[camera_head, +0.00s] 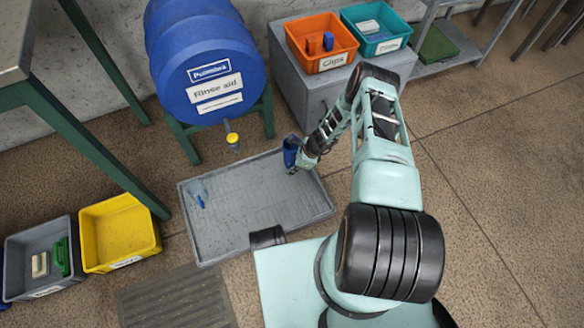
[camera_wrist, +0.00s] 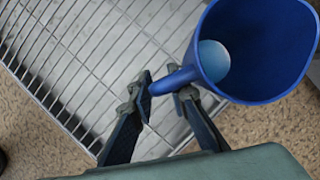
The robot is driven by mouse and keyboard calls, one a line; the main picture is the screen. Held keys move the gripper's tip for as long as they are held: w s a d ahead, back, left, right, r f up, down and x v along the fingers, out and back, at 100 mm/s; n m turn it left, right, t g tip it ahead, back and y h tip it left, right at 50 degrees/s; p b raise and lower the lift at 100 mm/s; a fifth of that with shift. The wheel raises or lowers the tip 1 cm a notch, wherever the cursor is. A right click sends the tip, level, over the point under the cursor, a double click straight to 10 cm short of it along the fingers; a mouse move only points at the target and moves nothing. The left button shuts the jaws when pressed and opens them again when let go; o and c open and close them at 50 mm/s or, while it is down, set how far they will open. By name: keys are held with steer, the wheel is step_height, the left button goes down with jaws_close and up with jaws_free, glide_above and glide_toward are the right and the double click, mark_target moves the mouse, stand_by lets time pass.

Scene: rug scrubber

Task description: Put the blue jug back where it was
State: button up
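The blue jug (camera_head: 291,150) is upright at the right rear corner of the grey drip tray (camera_head: 210,248), below and right of the blue barrel. In the wrist view the jug (camera_wrist: 262,45) is seen from above, its mouth open, with a pale blue round patch inside. Its handle (camera_wrist: 172,80) lies between the fingertips of my gripper (camera_wrist: 163,92), which look closed in on it. My gripper also shows beside the jug in the head view (camera_head: 294,170). I cannot tell whether the jug is lifted or resting.
A blue barrel (camera_head: 205,60) labelled "Rinse aid" with a yellow tap (camera_head: 232,139) stands behind the tray. A grey-blue object (camera_head: 197,192) lies on the tray's left. Orange (camera_head: 320,40) and teal (camera_head: 377,27) bins sit on a grey block; a yellow bin (camera_head: 120,232) is left.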

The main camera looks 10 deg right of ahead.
steer(key=shift+o, duration=0.7)
steer(key=shift+r, duration=0.2)
steer(key=p+v, duration=0.4)
steer(key=v, duration=0.8)
steer(key=shift+p, duration=0.35)
